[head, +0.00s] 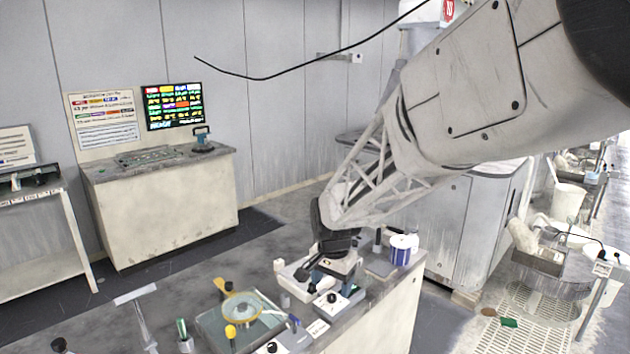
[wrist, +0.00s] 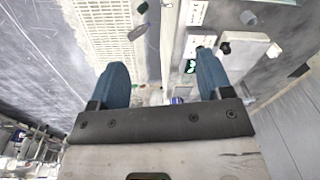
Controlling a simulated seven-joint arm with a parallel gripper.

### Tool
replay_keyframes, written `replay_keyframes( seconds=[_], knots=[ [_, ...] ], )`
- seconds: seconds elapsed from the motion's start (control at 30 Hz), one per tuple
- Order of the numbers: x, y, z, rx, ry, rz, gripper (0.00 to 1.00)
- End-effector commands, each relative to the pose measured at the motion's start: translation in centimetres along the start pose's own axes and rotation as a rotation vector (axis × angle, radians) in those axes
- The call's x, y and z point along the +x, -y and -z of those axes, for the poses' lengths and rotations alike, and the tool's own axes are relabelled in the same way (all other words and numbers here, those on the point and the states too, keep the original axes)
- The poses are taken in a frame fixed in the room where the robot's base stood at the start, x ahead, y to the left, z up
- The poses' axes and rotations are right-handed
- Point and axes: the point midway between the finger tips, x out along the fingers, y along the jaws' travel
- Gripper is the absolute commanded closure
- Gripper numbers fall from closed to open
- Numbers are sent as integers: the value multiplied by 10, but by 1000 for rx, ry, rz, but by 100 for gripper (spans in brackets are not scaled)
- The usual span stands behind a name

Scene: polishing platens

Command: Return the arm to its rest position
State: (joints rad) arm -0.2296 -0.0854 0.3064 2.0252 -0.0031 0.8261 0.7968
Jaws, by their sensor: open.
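My gripper (wrist: 162,62) shows in the wrist view as two blue fingers spread wide apart on a dark bar. Nothing is held between them. In the head view my arm reaches in from the upper right and its lattice section slopes down toward the front bench (head: 385,320).
The bench holds a round polishing platen (head: 240,310) with yellow parts, a white-and-blue container (head: 402,248) and small control boxes. A console (head: 165,205) with a screen (head: 172,106) stands at the back wall. A white grate (head: 530,315) lies on the floor at right.

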Motion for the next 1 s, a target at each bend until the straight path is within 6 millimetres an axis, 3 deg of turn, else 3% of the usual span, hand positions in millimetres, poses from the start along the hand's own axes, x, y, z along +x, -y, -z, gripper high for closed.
replay_keyframes(
  seconds=[0.2,0.5,1.0],
  knots=[
    [-37,-50,-18,-81,-24,16,28],
    [-74,-115,-50,-196,-57,29,28],
    [-109,-216,-118,-388,-117,36,28]
  ],
)
